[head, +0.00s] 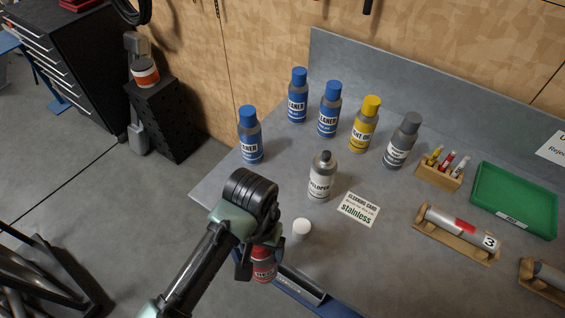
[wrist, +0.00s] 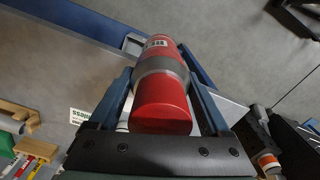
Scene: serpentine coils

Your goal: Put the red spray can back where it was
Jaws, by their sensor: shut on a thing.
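The red spray can (head: 264,266) is held in my gripper (head: 262,252) near the front edge of the workbench in the head view. My arm hides part of the can there. In the wrist view the red can (wrist: 160,104) lies lengthwise between the two fingers of my gripper (wrist: 162,78), which are shut on it. Its red cap end faces the wrist camera, and a grey band and a white label show further along. I cannot tell whether the can touches the bench.
Blue-capped cans (head: 298,96), a yellow-capped can (head: 364,124) and a dark-capped can (head: 402,140) stand at the back. A grey developer can (head: 322,178), a white cap (head: 302,228) and a card (head: 359,208) are nearer. A green tray (head: 512,200) and a cylinder cradle (head: 455,238) are right.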

